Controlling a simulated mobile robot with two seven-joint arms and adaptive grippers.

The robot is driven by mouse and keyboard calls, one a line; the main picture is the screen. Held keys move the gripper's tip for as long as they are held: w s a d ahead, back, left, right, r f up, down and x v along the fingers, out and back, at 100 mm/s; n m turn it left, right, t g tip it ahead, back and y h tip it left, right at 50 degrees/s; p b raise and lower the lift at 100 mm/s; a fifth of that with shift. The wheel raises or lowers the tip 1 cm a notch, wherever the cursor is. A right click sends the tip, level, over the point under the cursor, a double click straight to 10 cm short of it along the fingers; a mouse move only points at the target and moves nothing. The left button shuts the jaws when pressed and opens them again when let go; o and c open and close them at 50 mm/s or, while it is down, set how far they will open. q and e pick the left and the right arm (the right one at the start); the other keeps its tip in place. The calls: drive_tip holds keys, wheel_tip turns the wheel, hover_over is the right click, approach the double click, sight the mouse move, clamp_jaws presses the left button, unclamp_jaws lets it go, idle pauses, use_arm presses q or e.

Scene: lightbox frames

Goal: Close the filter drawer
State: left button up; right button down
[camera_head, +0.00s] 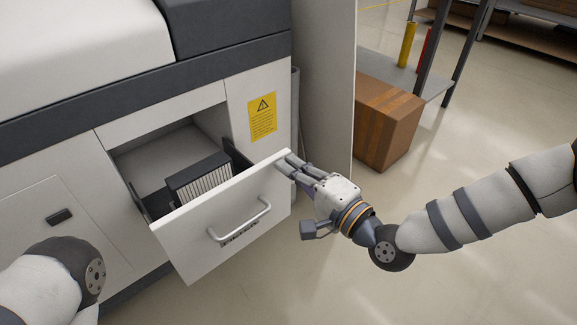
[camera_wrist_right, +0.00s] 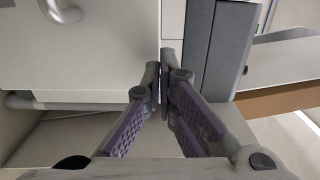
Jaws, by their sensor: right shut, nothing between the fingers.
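The filter drawer (camera_head: 190,245) is pulled out of the white and grey machine (camera_head: 115,130), and its front panel faces me with a grey bar handle (camera_head: 240,222). A pleated filter (camera_head: 203,183) sits inside it. My right gripper (camera_head: 284,160) is shut and empty at the drawer front's upper right corner. I cannot tell whether it touches the panel. In the right wrist view the closed fingers (camera_wrist_right: 165,72) show against the white panel (camera_wrist_right: 110,50), with part of the handle (camera_wrist_right: 60,12) at upper left. My left arm shows at lower left, but its gripper is out of view.
A yellow warning label (camera_head: 263,117) is on the machine right of the drawer opening. A cardboard box (camera_head: 388,120) stands on the floor by a shelf (camera_head: 425,82). The floor (camera_head: 470,270) right of the drawer is clear except for my right arm.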

drive_tip(key=shift+w+a, duration=0.3)
drive_tip(key=shift+w, duration=0.1)
use_arm(q)
drive_tip(key=shift+s+f, duration=0.1)
use_arm(e)
drive_tip(key=shift+w, duration=0.1)
